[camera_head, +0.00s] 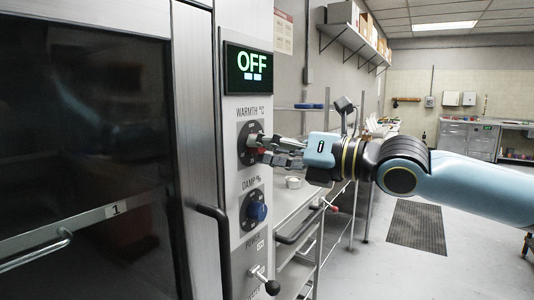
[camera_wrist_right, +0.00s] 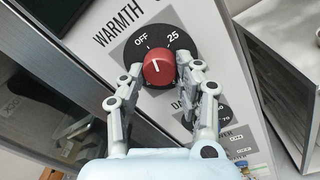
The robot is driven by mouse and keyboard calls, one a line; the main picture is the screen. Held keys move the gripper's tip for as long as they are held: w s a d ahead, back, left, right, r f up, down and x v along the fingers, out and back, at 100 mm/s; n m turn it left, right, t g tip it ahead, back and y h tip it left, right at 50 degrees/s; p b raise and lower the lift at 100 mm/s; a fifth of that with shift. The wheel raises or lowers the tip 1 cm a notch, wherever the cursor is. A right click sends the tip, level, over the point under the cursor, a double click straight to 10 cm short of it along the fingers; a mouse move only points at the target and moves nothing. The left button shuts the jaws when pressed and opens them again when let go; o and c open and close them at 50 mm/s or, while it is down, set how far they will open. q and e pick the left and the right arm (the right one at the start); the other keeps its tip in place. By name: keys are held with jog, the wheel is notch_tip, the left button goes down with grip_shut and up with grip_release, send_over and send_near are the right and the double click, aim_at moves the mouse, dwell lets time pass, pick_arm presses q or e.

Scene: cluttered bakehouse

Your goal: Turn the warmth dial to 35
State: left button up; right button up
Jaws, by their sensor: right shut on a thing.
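The warmth dial (camera_head: 251,141) is a red knob on a black round scale, under the word WARMTH on the oven's control panel. In the right wrist view the red knob (camera_wrist_right: 157,68) sits between the fingertips, and the marks OFF and 25 show above it. A pale line on the knob points up the picture; its exact setting is hard to read. My right gripper (camera_head: 262,149) reaches in from the right and is shut on the knob; its fingers also show in the wrist view (camera_wrist_right: 163,82). The display (camera_head: 249,68) reads OFF. My left gripper is out of view.
A blue damp dial (camera_head: 257,212) sits below, and a power lever (camera_head: 265,280) lower still. A dark door handle (camera_head: 217,245) stands out left of the panel. A metal rack (camera_head: 305,215) stands behind the arm. Open floor lies at right.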

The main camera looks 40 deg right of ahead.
jog(key=shift+d+r+m+t+h+p, duration=0.2)
jog(key=shift+m+p, duration=1)
jog(key=shift+m, duration=4.25)
jog(key=shift+a+f+m+h+p, duration=0.2)
jog(key=shift+m+p, duration=1.05)
jog(key=shift+m, duration=4.25)
jog(key=shift+d+r+m+t+h+p, duration=0.2)
jog(key=shift+m+p, duration=1)
jog(key=shift+m, duration=4.25)
jog(key=shift+a, duration=0.1)
jog(key=o, duration=1.1)
jog(key=shift+r, duration=0.1)
jog(key=shift+o, duration=0.2)
jog(key=shift+r, duration=0.2)
